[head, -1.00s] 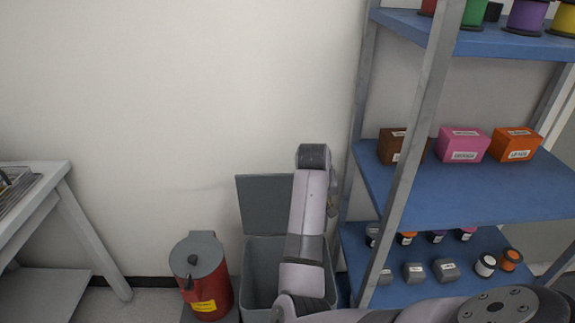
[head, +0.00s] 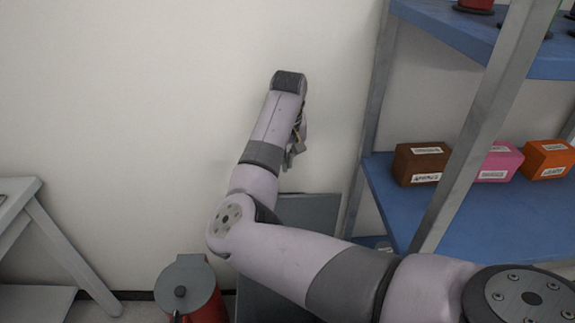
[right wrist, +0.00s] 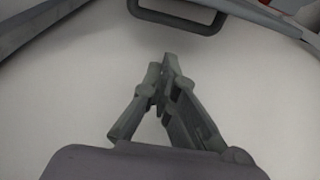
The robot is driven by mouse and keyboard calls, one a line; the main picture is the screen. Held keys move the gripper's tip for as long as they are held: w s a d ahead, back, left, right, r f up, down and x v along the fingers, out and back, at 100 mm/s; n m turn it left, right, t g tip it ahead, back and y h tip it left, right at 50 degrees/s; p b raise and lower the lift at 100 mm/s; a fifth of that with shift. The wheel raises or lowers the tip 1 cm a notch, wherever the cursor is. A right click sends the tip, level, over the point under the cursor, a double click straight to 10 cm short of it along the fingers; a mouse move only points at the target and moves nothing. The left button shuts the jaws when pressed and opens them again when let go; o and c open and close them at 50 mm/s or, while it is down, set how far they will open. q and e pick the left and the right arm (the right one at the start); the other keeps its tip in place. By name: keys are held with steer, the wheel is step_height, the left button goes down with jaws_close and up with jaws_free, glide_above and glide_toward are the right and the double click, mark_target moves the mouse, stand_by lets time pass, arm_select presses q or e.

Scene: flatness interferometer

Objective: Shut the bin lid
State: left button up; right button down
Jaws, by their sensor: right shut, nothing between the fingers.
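The grey bin (head: 262,306) stands on the floor by the wall, largely hidden behind my right arm. Its grey lid (head: 312,212) stands up, open, at the back of the bin near the wall; my arm covers its lower left part. My right gripper (head: 291,160) is above the lid in the head view, partly hidden by my wrist. In the right wrist view its fingers (right wrist: 168,62) meet at the tips with nothing between them. I cannot tell whether it touches the lid. My left gripper is not in view.
A red can with a grey top (head: 184,284) stands just left of the bin. A blue-shelved rack (head: 455,215) with boxes stands close on the right. A grey table (head: 18,195) is at the far left. A dark rounded frame (right wrist: 178,26) shows in the wrist view.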

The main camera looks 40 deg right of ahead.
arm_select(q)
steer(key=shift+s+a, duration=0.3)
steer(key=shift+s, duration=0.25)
arm_select(e)
steer(key=f, duration=0.8)
steer(key=shift+w+d+f, duration=0.25)
steer(key=shift+w+d, duration=0.05)
steer(key=shift+w, duration=0.1)
